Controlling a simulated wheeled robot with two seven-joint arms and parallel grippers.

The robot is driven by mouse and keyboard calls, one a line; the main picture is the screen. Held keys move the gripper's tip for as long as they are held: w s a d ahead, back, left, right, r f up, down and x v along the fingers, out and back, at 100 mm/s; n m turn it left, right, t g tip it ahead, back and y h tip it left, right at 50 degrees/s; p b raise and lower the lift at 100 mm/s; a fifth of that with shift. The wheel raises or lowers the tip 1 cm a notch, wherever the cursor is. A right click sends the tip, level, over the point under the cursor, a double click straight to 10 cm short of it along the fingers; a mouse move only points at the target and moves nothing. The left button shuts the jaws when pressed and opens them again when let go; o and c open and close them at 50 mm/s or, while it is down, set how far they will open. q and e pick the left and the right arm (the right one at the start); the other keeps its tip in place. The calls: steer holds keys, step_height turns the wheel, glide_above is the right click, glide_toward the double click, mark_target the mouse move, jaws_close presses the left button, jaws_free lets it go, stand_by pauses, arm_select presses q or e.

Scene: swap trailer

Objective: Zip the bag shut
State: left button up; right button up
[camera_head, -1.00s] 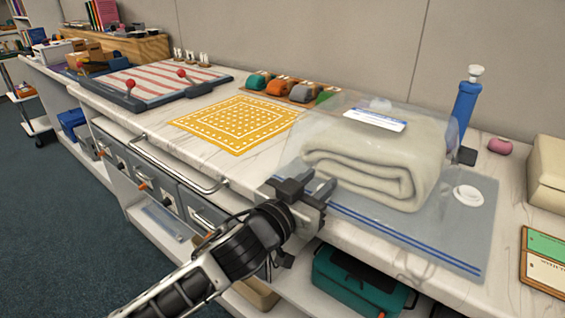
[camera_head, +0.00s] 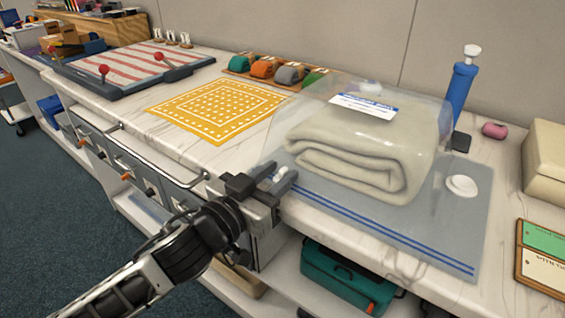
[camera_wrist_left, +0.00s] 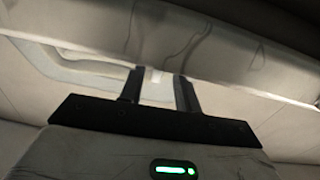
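The clear plastic bag (camera_head: 430,225) lies on the marble counter with a folded cream blanket (camera_head: 355,150) in it. Its blue double zip line (camera_head: 390,232) runs along the front edge toward the left corner. My left gripper (camera_head: 277,180) is at that left corner. Its two fingers are apart, with a small white piece (camera_head: 280,173), perhaps the zip slider, showing between or just behind the tips. The wrist view also shows the fingers (camera_wrist_left: 160,90) apart, with a pale blurred piece between them; contact cannot be told. My right gripper is not in view.
A white round cap (camera_head: 462,186) lies on the bag's right part. A blue pump (camera_head: 461,92) stands behind it. A yellow patterned cloth (camera_head: 217,110) lies left of the bag. Drawers with bar handles and a shelf with a teal case (camera_head: 345,275) are below the counter edge.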

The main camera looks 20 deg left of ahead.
arm_select(q)
steer(key=d+p+v, duration=0.1)
steer(key=p+v, duration=0.5)
steer(key=v, duration=0.8)
steer(key=shift+y, duration=0.3)
steer(key=x, duration=0.5)
steer(key=p+x, duration=0.1)
steer(key=x, duration=0.9)
steer(key=shift+w+r+p, duration=0.25)
steer(key=shift+r+p, duration=0.1)
steer(key=shift+p, duration=0.05)
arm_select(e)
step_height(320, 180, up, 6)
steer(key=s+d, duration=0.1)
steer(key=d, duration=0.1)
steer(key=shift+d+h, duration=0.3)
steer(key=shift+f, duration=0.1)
arm_select(q)
jaws_close()
